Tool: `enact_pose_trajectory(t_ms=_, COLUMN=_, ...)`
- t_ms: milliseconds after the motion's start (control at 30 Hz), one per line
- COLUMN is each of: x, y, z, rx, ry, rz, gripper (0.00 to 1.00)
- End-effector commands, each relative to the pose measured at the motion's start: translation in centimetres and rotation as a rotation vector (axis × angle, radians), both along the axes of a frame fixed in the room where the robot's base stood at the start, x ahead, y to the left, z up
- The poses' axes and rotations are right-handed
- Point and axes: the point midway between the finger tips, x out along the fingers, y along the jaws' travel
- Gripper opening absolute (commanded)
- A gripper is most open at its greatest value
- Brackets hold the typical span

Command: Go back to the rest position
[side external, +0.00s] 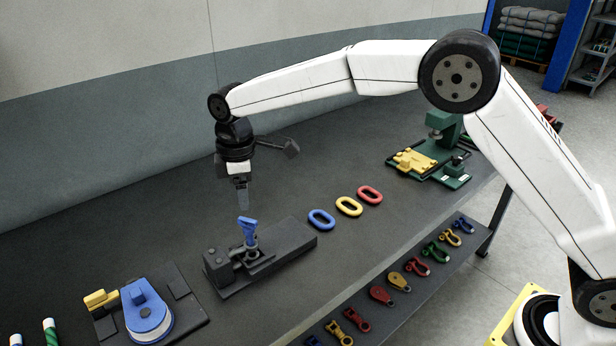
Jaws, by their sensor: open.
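My gripper (242,196) points down over the dark bench, above a black fixture (285,247). Its fingers are open and hold nothing that I can see. A blue part (248,230) stands upright in the fixture, a little below the fingertips, with a small gap between them. My white arm reaches in from the right side of the picture.
Blue (321,219), yellow (348,206) and red (369,195) rings lie right of the fixture. A blue round device (146,312) sits front left. A green press (440,150) stands at the back right. Several shackles and blocks lie on a lower front shelf (452,262).

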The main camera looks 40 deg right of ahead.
Motion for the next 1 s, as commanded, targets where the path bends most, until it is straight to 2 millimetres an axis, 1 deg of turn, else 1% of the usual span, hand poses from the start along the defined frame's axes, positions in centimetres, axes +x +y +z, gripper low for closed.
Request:
enact_pose_trajectory(t_ms=167, x=-0.4, y=-1.0, z=0.0, rx=0.003, ry=-0.008, rz=-0.038, gripper=0.71)
enact_pose_trajectory(t_ms=233, x=-0.7, y=-1.7, z=0.0, rx=0.005, ry=-0.012, rz=-0.069, gripper=0.71)
enact_pose_trajectory(t_ms=367, x=-1.6, y=-3.6, z=-0.1, rx=0.011, ry=-0.027, rz=-0.149, gripper=0.71)
enact_pose_trajectory(t_ms=467, x=-2.7, y=-5.4, z=-0.3, rx=0.018, ry=-0.042, rz=-0.226, gripper=0.71)
enact_pose_trajectory(t_ms=767, x=-7.1, y=-10.7, z=-1.2, rx=0.043, ry=-0.088, rz=-0.470, gripper=0.71)
enact_pose_trajectory(t_ms=1000, x=-11.6, y=-14.4, z=-2.1, rx=0.065, ry=-0.123, rz=-0.665, gripper=0.71)
